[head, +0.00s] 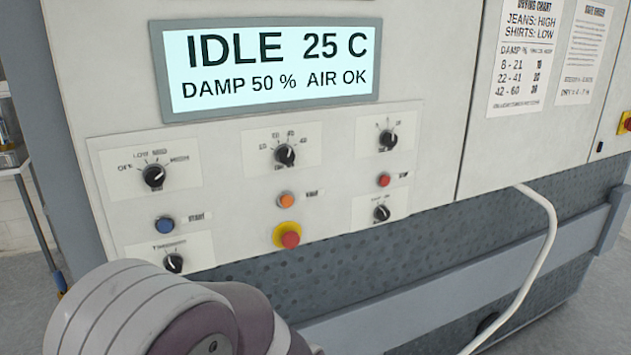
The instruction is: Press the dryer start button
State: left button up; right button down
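The dryer's control panel (235,207) fills the middle of the head view. A blue push button (165,225) sits at its left, beside a small blurred label that seems to read START. An orange button (286,200) and a small red button (384,180) lie to its right, with blurred labels. The display (270,62) reads IDLE 25 C, DAMP 50 %, AIR OK. A rounded link of my arm shows at the bottom left, below the blue button and in front of the panel's lower edge. Neither gripper is visible.
A red mushroom button on a yellow base (290,238) sits below the orange one. Knobs surround the buttons, including one (153,176) above the blue button. A white hose (545,235) hangs at right. A grey rail (440,290) crosses below. Charts (525,60) hang upper right.

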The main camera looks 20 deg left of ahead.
aim_at(164, 226)
jog(key=u, duration=1.8)
